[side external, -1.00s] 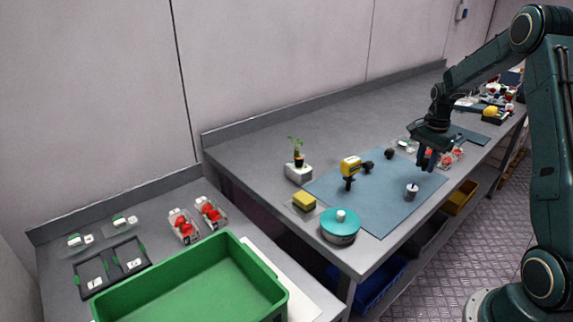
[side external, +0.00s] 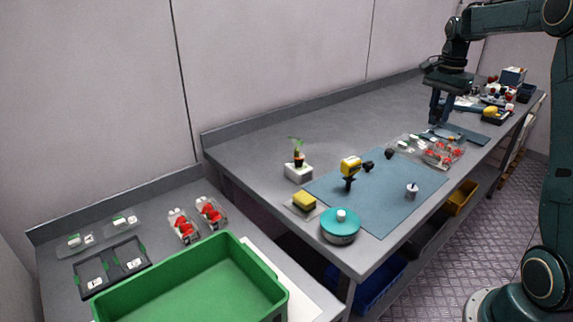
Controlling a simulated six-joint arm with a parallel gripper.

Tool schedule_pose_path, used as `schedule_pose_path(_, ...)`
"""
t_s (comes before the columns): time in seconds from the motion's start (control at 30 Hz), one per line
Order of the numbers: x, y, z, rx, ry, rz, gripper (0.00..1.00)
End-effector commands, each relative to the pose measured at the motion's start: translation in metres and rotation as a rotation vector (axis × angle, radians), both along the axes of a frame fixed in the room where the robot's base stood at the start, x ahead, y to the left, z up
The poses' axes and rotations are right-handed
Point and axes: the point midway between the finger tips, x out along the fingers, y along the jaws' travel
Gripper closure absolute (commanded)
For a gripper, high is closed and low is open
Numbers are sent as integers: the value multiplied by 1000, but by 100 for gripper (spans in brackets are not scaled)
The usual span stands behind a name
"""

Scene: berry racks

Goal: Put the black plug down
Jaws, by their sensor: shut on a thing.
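My gripper (side external: 437,120) is over the far part of the long bench, beside a small dark blue mat (side external: 468,135). Its dark fingers point down and are shut on the black plug, which is too small and dark to tell apart from the fingertips. I cannot tell whether the plug touches anything below.
A blue mat (side external: 385,205) holds a yellow-and-black tool (side external: 350,167), dark round pieces (side external: 388,154) and a small white cup (side external: 411,191). Clear boxes with red berries (side external: 438,156) lie nearer than my gripper. A teal-lidded pot (side external: 340,231) and green crate (side external: 215,292) stand in front.

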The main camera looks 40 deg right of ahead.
Motion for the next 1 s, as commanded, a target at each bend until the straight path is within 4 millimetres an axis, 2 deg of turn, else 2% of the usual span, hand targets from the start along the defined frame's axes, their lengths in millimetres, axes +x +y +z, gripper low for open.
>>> schedule_pose_path(0.67,3,1,0,0,1,8,96)
schedule_pose_path(0.87,25,10,-3,1,1,65,96)
schedule_pose_path(1.0,56,24,-8,0,0,147,96)
